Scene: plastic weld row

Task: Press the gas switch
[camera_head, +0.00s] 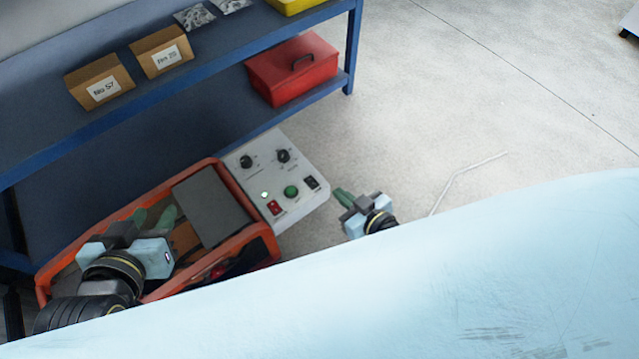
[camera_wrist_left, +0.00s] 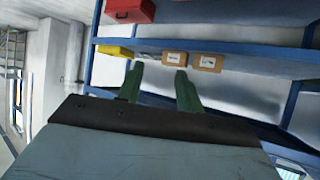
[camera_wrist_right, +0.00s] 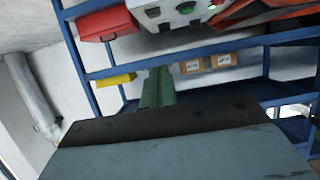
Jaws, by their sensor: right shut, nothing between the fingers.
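The white control panel (camera_head: 262,176) sits on an orange-framed unit (camera_head: 215,264). I cannot read which one is the gas switch. My right gripper (camera_head: 342,195) is shut and empty, just right of the panel and apart from it. Its green fingers (camera_wrist_right: 158,86) are together in the right wrist view. My left gripper (camera_head: 152,214) is open and empty over the orange-framed unit; its fingers (camera_wrist_left: 157,78) stand apart.
A blue shelf (camera_head: 215,62) stands behind the unit, with two labelled cardboard boxes (camera_head: 160,52) on top and a red case (camera_head: 293,70) on the lower level. A yellow bin (camera_head: 292,5) is at the top edge.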

